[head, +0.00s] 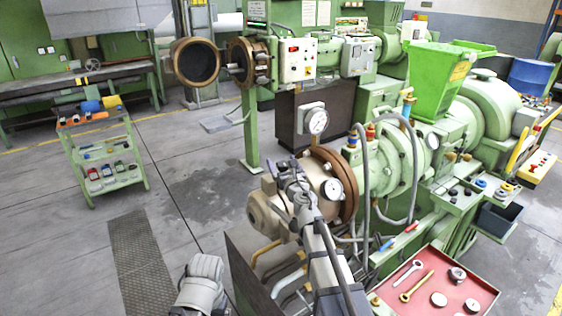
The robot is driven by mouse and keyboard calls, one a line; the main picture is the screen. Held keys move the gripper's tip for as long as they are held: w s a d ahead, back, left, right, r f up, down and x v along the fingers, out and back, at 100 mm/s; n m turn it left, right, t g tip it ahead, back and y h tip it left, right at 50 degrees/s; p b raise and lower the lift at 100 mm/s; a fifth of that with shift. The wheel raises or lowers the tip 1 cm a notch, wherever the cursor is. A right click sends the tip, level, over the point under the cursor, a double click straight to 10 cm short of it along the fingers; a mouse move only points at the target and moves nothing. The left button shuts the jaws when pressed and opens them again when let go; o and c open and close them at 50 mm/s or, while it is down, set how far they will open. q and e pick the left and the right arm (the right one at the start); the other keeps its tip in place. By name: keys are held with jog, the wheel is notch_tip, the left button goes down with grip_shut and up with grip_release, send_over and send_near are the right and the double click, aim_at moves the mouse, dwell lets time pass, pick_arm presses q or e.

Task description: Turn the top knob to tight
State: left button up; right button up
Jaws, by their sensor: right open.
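My right gripper (289,175) is open, at the end of the arm that reaches up from the bottom middle. It is in front of the cream-coloured end housing (268,208) of the green extruder (388,165), just left of a brown flange (338,178). I cannot tell whether it touches anything. Which part is the top knob is not clear. A red-capped fitting (370,132) and an orange-topped fitting (408,98) stand on the extruder's top. Any knob behind the gripper is hidden.
Round gauges (317,121) and curved grey hoses (364,190) crowd the space right of the gripper. A red tray (457,312) holds tools at the lower right. A green trolley (138,150) stands at the left. The floor between trolley and extruder is mostly free.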

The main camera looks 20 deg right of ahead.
aim_at(285, 168)
jog(key=s, duration=0.6)
jog(key=shift+d, duration=0.1)
